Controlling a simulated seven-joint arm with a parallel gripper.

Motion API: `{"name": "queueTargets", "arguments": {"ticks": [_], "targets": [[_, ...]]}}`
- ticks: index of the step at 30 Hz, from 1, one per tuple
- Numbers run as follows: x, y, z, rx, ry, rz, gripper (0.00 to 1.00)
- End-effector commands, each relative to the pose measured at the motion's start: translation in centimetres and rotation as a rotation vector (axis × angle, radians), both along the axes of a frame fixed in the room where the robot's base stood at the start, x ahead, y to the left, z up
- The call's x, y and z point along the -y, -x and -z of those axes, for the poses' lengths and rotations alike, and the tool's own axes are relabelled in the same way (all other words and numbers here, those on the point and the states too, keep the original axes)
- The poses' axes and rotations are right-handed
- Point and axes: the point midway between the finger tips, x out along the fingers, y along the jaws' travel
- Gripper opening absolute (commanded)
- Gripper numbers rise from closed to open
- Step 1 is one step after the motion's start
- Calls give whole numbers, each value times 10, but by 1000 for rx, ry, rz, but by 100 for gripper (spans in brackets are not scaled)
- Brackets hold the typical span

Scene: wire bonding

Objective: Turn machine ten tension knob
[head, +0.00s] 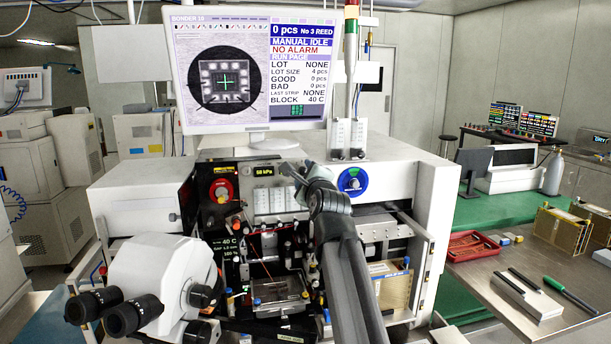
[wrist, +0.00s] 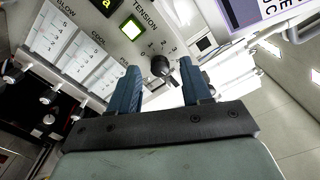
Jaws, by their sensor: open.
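The monitor (head: 250,70) reads BONDER 10 and stands on top of the white machine (head: 405,185). In the wrist view, a round black knob (wrist: 160,66) sits on the white panel by the word TENSION, with small scale numbers beside it. My gripper (wrist: 159,72) is open, with one blue finger on each side of the knob; I see no clear contact. In the head view, my gripper (head: 290,172) is at the machine's front panel, right of the green display reading 58 kPa (head: 264,171). The knob is not clearly visible there, likely behind my gripper.
A red knob (head: 221,191) is left of my gripper and a blue dial (head: 354,180) is right of it. A microscope (head: 160,275) stands at lower left. A metal table (head: 500,300) with a red tray (head: 473,246) is at right.

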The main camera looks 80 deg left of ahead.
Motion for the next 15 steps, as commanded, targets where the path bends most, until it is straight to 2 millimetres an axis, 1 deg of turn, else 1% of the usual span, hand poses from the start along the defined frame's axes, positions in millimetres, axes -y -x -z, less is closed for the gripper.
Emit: {"name": "queueTargets", "arguments": {"ticks": [8,15], "targets": [[43,0,1,0,-2,1,48],[91,0,1,0,-1,0,48]]}}
